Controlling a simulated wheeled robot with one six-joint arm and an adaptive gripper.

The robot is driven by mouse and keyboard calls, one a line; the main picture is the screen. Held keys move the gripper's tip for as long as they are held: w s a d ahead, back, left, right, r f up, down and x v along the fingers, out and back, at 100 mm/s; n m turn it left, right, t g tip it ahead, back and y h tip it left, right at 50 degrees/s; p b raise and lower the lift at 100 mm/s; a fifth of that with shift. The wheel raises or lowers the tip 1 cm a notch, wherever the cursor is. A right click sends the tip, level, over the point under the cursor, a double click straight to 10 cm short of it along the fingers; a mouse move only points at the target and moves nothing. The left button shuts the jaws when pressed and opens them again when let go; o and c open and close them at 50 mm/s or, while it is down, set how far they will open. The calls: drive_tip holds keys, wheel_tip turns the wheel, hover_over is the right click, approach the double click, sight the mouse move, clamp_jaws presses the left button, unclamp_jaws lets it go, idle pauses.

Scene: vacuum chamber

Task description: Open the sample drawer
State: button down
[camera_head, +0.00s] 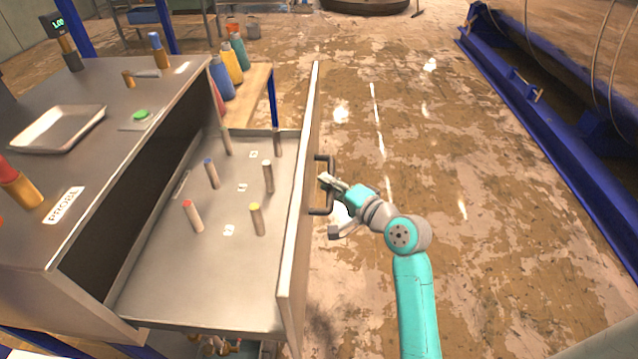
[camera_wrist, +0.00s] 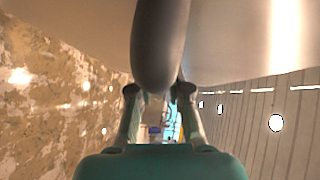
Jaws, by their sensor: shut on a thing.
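The sample drawer (camera_head: 206,278) stands pulled out of the steel cabinet, its tray showing in the head view. Several upright cylinders with coloured caps stand in it, among them a red-capped one (camera_head: 193,216) and a yellow-capped one (camera_head: 257,219). The dark bar handle (camera_head: 331,165) is on the drawer's front panel (camera_head: 300,200). My gripper (camera_head: 326,180) is shut on the handle from the right side. In the wrist view the handle (camera_wrist: 160,45) passes between the two fingers (camera_wrist: 159,92), large and close to the camera.
The cabinet top (camera_head: 150,90) holds a metal tray (camera_head: 58,128), a green button (camera_head: 141,114) and a label. Coloured bottles (camera_head: 232,62) stand on a wooden bench behind the drawer. Blue steel framing (camera_head: 545,130) runs along the right. The floor right of the drawer is clear.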

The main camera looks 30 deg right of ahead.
idle(0.3)
drive_tip(key=c, duration=1.1)
unclamp_jaws()
drive_tip(key=s+d+r, duration=0.1)
drive_tip(key=s, duration=1)
drive_tip(key=shift+s+d+r, duration=0.3)
drive_tip(key=shift+s+d, duration=0.1)
